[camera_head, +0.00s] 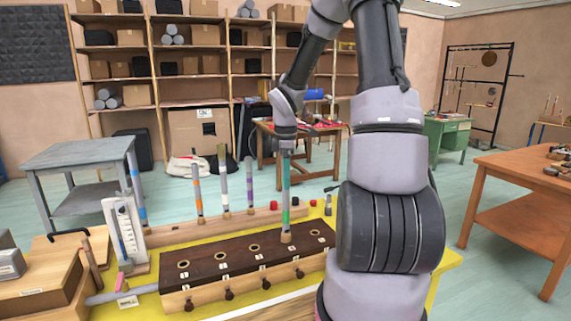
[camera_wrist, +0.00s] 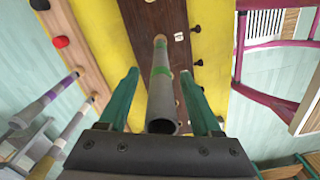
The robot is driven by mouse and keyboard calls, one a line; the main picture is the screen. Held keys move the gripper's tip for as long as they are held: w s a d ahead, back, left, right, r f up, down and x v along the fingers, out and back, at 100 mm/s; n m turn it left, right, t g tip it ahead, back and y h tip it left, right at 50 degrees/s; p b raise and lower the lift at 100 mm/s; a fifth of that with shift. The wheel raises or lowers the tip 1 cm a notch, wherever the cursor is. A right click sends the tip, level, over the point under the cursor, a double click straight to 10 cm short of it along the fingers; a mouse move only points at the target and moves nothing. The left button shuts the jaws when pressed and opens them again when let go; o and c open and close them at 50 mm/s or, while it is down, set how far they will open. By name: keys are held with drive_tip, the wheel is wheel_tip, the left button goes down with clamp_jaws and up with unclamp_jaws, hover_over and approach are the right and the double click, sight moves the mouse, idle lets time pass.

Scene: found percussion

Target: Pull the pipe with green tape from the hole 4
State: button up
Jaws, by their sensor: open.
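The grey pipe with green tape (camera_head: 286,215) stands upright in the dark wooden block (camera_head: 235,262), in the fourth hole from the left. My gripper (camera_head: 286,178) is above it, pointing down, with the pipe's upper part between its fingers. In the wrist view the pipe (camera_wrist: 162,95) runs between the two teal fingers of my gripper (camera_wrist: 159,92), with a gap on each side. The fingers are open and do not appear to touch it. The pipe's open top end is near the palm. Its lower end is hidden in the block.
The block's other visible holes are empty. A white panel (camera_head: 124,232) stands at the left. Red and black knobs (camera_head: 313,203) sit at the back right. The block rests on a yellow table (camera_head: 150,305).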

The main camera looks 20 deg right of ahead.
drive_tip(key=shift+f, duration=0.6)
clamp_jaws()
drive_tip(key=shift+r, duration=1.6)
